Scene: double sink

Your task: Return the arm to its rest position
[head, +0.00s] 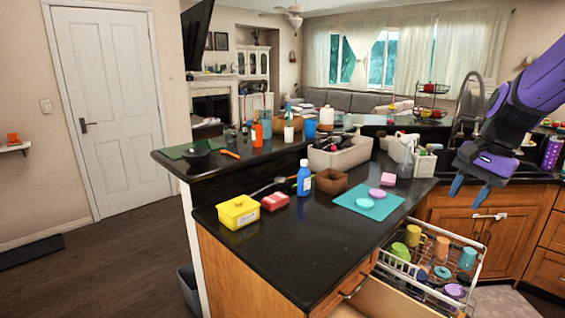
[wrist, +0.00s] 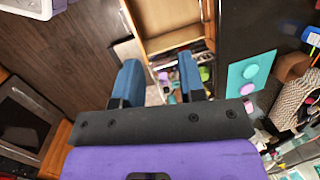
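My gripper (head: 468,189) hangs at the right of the head view, at the end of my purple arm. Its two blue fingers point down and stand apart. It is in the air in front of the wooden sink cabinet (head: 522,222), to the right of the counter (head: 290,250). In the wrist view the two blue fingers (wrist: 161,82) are also spread, with nothing between them. Below them lie the floor and the open dish rack drawer.
A pulled-out dish rack (head: 470,262) with several cups stands low beside the counter, above an open drawer (head: 375,300). The counter holds a yellow box (head: 238,211), a blue bottle (head: 304,178), a teal mat (head: 350,200) and a grey bin (head: 340,158). A faucet (head: 470,95) is behind my arm.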

